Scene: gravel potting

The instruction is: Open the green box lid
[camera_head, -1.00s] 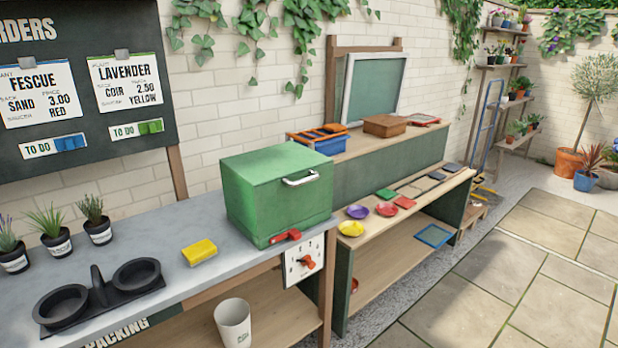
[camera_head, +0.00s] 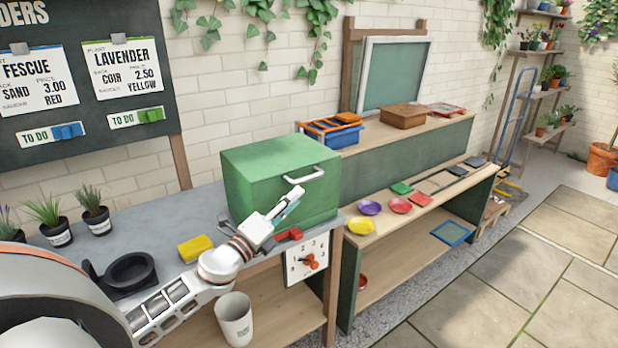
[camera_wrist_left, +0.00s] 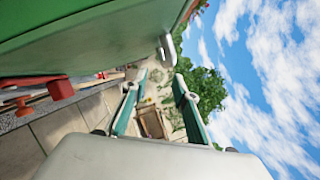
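The green box (camera_head: 252,178) stands on the grey bench top with its lid down. A pale handle (camera_head: 304,175) is on its front face near the top. A red latch (camera_head: 290,235) sits at its front lower edge. My left gripper (camera_head: 287,204) is in front of the box, just below the handle and apart from it. In the left wrist view its two green fingers (camera_wrist_left: 158,90) are spread with nothing between them. The green box (camera_wrist_left: 95,40) fills the upper left there, and the handle (camera_wrist_left: 167,48) lies just beyond the fingers. My right gripper is out of view.
A yellow sponge-like block (camera_head: 194,248) and a black pot holder (camera_head: 128,270) are near my left arm. A dial panel (camera_head: 307,260) hangs below the box. A white bucket (camera_head: 234,318) stands on the lower shelf. Coloured saucers (camera_head: 369,207) lie on the right bench.

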